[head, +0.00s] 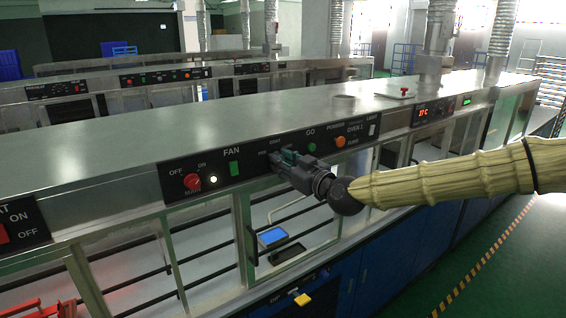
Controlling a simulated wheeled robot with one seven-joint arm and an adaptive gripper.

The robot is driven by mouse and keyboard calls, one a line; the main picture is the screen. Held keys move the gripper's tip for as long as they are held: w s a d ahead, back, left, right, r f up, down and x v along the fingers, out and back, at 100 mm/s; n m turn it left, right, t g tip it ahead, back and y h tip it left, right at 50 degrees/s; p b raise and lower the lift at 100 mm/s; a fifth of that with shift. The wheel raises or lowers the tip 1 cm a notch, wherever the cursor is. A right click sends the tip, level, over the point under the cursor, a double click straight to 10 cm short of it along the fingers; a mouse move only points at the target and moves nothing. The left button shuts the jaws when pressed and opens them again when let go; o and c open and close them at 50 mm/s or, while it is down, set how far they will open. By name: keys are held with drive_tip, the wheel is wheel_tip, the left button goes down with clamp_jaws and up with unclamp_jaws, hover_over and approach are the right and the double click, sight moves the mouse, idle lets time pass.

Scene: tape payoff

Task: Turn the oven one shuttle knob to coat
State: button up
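My gripper (281,158) is at the front control panel (255,168) of the long steel unit, pointing left into it. It covers the part of the panel below a small label that seems to read COAT. The shuttle knob is hidden behind it or too small to make out. I cannot tell whether the fingers touch or hold it, or whether they are open or shut. The OVEN 1 lettering is on the panel to the right of my gripper.
A red MAIN knob (192,181), a lit white lamp (213,180) and a green FAN switch (234,168) are left of my gripper. A green GO button (311,147) and an orange knob (340,141) are right. Glass doors with a dark handle (252,245) lie below.

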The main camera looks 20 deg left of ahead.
drive_tip(key=shift+c, duration=1.1)
drive_tip(key=shift+f+b, duration=0.15)
drive_tip(key=shift+b, duration=0.3)
drive_tip(key=shift+m+t+b, duration=0.3)
drive_tip(key=shift+m+b, duration=5.7)
drive_tip(key=shift+b, duration=0.45)
drive_tip(key=o, duration=1.1)
drive_tip(key=shift+c, duration=0.2)
